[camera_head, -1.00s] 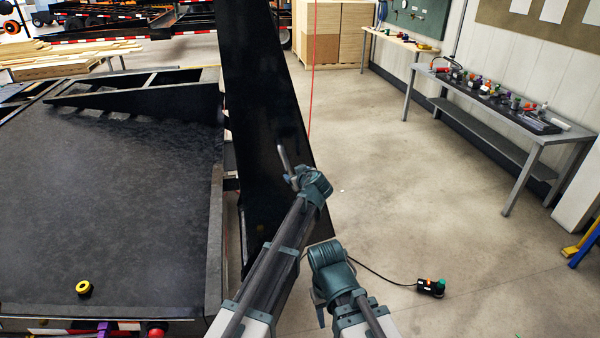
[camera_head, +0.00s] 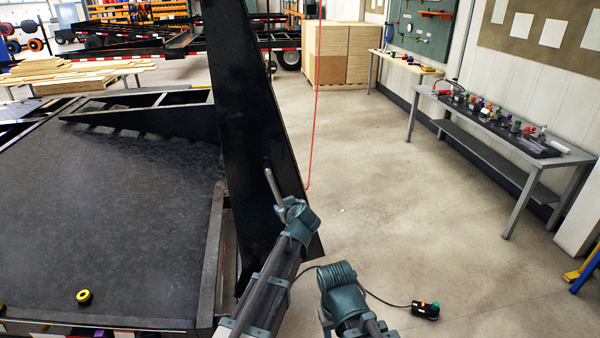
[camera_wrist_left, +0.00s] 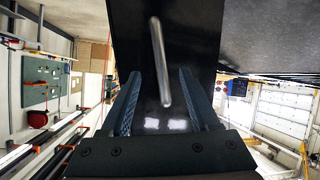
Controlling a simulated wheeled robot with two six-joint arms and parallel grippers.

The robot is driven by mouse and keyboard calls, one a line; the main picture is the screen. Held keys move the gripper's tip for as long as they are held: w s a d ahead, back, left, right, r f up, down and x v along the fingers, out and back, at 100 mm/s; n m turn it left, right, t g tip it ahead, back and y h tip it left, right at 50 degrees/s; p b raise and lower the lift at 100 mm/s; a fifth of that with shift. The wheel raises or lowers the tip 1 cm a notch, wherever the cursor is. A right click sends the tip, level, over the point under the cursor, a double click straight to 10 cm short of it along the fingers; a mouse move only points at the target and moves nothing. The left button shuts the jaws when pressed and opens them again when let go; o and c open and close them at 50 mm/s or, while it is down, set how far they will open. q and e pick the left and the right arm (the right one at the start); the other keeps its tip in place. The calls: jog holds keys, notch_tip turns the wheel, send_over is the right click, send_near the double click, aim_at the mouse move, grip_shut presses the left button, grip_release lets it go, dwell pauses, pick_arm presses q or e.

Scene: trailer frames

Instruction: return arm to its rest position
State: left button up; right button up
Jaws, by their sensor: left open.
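My left arm (camera_head: 262,290) reaches in from the bottom to a tall black ramp panel (camera_head: 245,110). A silver rod-like handle (camera_head: 272,187) shows against the panel just beyond my left gripper (camera_head: 283,208). In the left wrist view the handle (camera_wrist_left: 160,60) lies between the lines of the open jaws of my left gripper (camera_wrist_left: 160,75), with nothing clamped. Whether the jaws touch the panel cannot be told. My right arm (camera_head: 342,290) is folded low at the bottom centre; its jaws are not clearly visible.
A dark trailer deck (camera_head: 110,220) fills the left, with a yellow ring (camera_head: 84,297) on it. A workbench (camera_head: 500,120) with small items stands right. The floor (camera_head: 400,200) between is mostly clear.

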pick_arm(q)
jog(key=s+a+f+m+g+h, duration=0.1)
jog(key=s+a+f+m+g, duration=0.2)
jog(key=s, duration=0.5)
jog(key=s+a+f+g+h, duration=0.1)
jog(key=s+a+f+g, duration=0.2)
jog(key=s, duration=0.5)
jog(key=s+a+f+m+g+h, duration=0.1)
jog(key=s+a+f+m+g, duration=0.15)
jog(key=s+f, duration=0.45)
jog(key=s+d+f+m+g+b, duration=0.1)
jog(key=s+d+m, duration=0.4)
jog(key=s+d, duration=0.8)
jog(key=shift+s+g+b, duration=0.2)
jog(key=shift+g+b, duration=0.4)
jog(key=shift+g, duration=0.65)
pick_arm(e)
notch_tip(320, 180, down, 2)
jog(key=shift+f, duration=0.1)
jog(key=shift+a, duration=0.1)
